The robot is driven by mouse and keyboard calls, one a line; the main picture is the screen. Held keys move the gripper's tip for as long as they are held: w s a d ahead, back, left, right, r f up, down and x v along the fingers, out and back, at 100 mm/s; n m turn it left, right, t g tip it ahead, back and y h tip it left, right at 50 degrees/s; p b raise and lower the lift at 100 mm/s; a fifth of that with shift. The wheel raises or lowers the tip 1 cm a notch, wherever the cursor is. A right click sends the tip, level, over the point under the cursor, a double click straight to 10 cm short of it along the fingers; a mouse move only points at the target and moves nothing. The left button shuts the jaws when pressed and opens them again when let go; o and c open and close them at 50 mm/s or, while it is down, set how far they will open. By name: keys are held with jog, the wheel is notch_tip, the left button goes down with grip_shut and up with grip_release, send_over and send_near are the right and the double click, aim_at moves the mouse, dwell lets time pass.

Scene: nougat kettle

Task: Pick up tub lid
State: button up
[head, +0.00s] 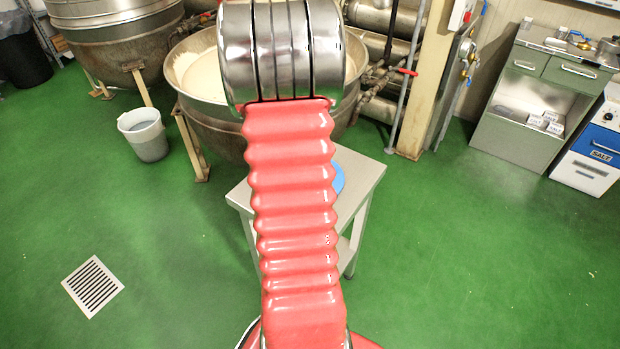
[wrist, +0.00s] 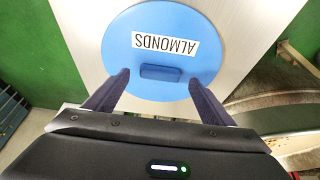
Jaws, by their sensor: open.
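The tub lid (wrist: 120,60) is a round blue disc with a white label reading "ALMONDS" and a darker blue bar handle (wrist: 166,72). It lies on a pale table in the wrist view. In the head view only a sliver of the blue lid (head: 338,178) shows, the rest hidden behind my red arm. My gripper (wrist: 163,83) is open in the wrist view, with one dark finger on each side of the handle. I cannot tell how high the fingertips are above the lid. My gripper is not visible in the head view.
The small table (head: 362,168) stands in front of a large kettle (head: 205,112) of pale mass. A grey bucket (head: 146,138) is at left, and a floor drain (head: 92,286) at lower left. A metal cabinet (head: 515,140) stands at right. The green floor at right is clear.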

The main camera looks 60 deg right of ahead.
jog(key=shift+x, duration=1)
jog(key=shift+c, duration=0.7)
jog(key=c, duration=1)
